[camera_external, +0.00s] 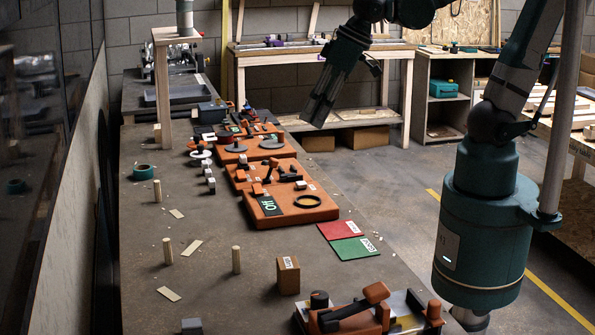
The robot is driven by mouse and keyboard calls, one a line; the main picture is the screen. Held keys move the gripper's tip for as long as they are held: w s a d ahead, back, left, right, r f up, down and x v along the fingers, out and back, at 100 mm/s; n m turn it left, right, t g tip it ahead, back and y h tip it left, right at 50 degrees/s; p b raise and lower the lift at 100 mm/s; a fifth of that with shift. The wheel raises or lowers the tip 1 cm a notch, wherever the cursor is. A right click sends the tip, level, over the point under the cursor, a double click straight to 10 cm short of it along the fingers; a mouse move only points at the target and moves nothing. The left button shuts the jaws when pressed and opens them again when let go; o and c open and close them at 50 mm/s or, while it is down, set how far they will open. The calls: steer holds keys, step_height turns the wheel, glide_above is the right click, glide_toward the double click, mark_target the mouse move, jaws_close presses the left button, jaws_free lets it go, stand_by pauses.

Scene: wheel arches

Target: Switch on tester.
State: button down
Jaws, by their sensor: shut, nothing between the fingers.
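No part is clearly marked as the tester. At the near edge, a device with an orange and black lever (358,304) and a dark knob (319,299) is partly cut off. My gripper (314,120) is shut and empty, pointing down in the air above and beyond the boards, clear of everything.
Red (340,230) and green (354,248) pads lie right of the "Off" board. A brown block (288,275) and wooden pegs (236,260) stand on the near bench (200,300). A wooden post-like frame (162,90) rises at back left. The bench's front left is mostly open.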

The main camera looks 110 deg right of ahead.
steer(key=w+d+f+m+g+h+p, duration=0.1)
steer(key=w+d+f+m, duration=0.1)
steer(key=w+d+m, duration=0.3)
steer(key=w+d+f+m+g+p, duration=0.1)
steer(key=w+d+f+m+g, duration=0.1)
steer(key=d, duration=0.5)
steer(key=m+g+p, duration=0.1)
steer(key=m+g, duration=0.1)
steer(key=m, duration=0.3)
glide_above(254, 185)
steer(key=a, duration=0.4)
step_height(254, 185, down, 8)
steer(key=shift+d+r, duration=0.15)
steer(key=shift+d, duration=0.05)
steer(key=shift+d+f+b, duration=0.15)
steer(key=shift+d+f, duration=0.35)
steer(key=shift+f, duration=1.75)
steer(key=shift+d+f+b, duration=0.1)
steer(key=shift+d+f, duration=0.35)
steer(key=shift+f, duration=1.85)
steer(key=shift+d+f+b, duration=0.15)
steer(key=shift+d+f, duration=0.35)
steer(key=shift+f, duration=1.75)
steer(key=shift+f, duration=0.1)
